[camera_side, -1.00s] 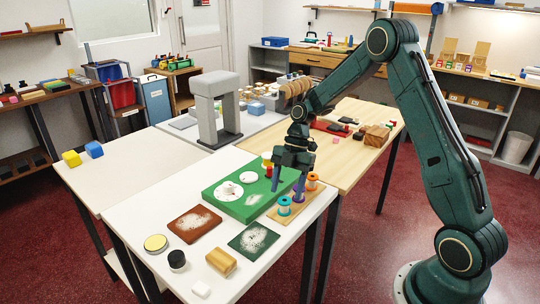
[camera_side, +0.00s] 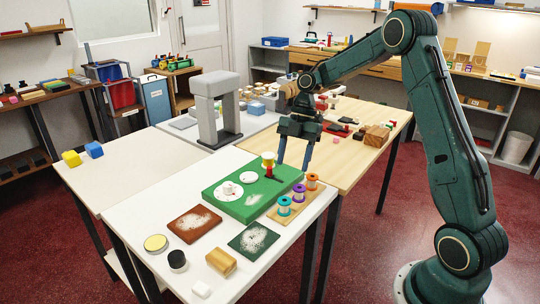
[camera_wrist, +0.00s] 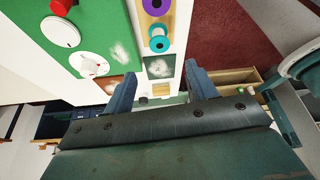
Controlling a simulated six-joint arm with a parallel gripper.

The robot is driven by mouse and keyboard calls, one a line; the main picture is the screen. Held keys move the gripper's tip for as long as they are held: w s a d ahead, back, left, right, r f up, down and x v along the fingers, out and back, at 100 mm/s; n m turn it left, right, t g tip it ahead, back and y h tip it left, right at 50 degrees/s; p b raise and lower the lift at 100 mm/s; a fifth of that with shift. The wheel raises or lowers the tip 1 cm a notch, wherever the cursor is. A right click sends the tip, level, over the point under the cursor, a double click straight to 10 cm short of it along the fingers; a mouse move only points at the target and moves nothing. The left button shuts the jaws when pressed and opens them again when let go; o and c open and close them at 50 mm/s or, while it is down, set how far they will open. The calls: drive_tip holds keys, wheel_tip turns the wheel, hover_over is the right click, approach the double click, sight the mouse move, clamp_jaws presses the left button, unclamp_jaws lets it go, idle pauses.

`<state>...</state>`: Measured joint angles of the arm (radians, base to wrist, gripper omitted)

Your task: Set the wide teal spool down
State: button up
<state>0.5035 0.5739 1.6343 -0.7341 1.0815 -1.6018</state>
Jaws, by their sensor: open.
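The wide teal spool (camera_side: 284,206) stands upright at the near end of the wooden rack (camera_side: 278,218) in the side view. Behind it on the rack stand a purple spool (camera_side: 299,193) and an orange spool (camera_side: 312,182). My gripper (camera_side: 292,166) is open and empty. It hangs above and behind the rack, clear of the teal spool. Its two spread fingers (camera_wrist: 162,86) also show in the wrist view, with nothing between them.
A dark green mat (camera_side: 253,239) and a brown mat (camera_side: 195,224) lie nearer. A wooden block (camera_side: 221,262) stands at the front.

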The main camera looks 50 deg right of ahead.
drive_tip(key=s+a+r+m+t+h, duration=0.2)
drive_tip(key=s+a+r+m+t, duration=0.1)
drive_tip(key=s+a+r+m, duration=0.7)
drive_tip(key=s+a+r+m+t+h, duration=0.1)
drive_tip(key=s+m, duration=0.4)
drive_tip(key=s, duration=0.2)
drive_tip(key=s+r+m+t+h, duration=0.1)
drive_tip(key=s+m, duration=0.3)
drive_tip(key=s, duration=0.4)
drive_tip(key=shift+a+r+m+t+h, duration=0.35)
drive_tip(key=shift+r+m+t, duration=0.1)
drive_tip(key=shift+t, duration=0.25)
